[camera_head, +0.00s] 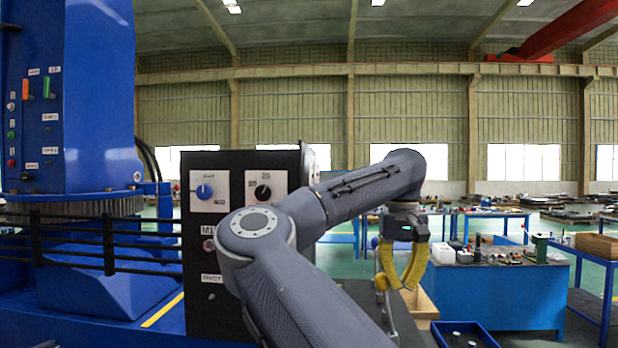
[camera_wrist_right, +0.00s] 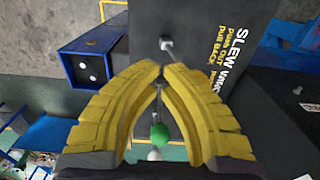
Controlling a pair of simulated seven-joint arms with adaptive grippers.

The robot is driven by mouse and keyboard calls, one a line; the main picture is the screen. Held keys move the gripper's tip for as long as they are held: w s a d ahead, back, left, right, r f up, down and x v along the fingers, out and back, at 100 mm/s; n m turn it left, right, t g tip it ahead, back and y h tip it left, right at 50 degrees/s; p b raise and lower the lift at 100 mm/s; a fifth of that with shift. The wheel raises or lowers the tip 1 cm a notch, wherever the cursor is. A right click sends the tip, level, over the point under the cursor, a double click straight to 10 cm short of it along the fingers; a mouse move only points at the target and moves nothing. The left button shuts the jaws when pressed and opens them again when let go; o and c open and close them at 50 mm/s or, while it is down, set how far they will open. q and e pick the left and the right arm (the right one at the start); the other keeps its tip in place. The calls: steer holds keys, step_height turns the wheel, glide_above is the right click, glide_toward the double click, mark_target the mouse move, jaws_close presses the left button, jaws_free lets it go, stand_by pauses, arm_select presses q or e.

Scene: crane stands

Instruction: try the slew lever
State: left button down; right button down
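The slew lever stands out from a dark panel lettered "SLEW WINCH" (camera_wrist_right: 222,50). In the right wrist view its square metal mount (camera_wrist_right: 168,44) shows just beyond my fingertips, and a green ball knob (camera_wrist_right: 160,133) shows between the fingers. My right gripper (camera_wrist_right: 162,70) has its yellow fingertips nearly together around the thin rod, which they partly hide. My left gripper is not in view.
A black box (camera_head: 195,290) with a blue knob (camera_head: 204,191) and a black knob (camera_head: 263,191) stands at centre left. A blue crane column (camera_head: 100,110) and black railing (camera_head: 70,250) are left. A blue workbench (camera_head: 500,295) and a blue bin (camera_head: 465,335) are right.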

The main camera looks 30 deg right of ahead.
steer(key=shift+w+a, duration=0.15)
stand_by(0.3)
steer(key=shift+w+a, duration=0.65)
steer(key=shift+a, duration=0.25)
stand_by(0.5)
steer(key=s+d, duration=0.4)
steer(key=d, duration=0.2)
step_height(320, 180, up, 10)
steer(key=shift+a, duration=0.2)
stand_by(0.7)
steer(key=shift+s, duration=0.1)
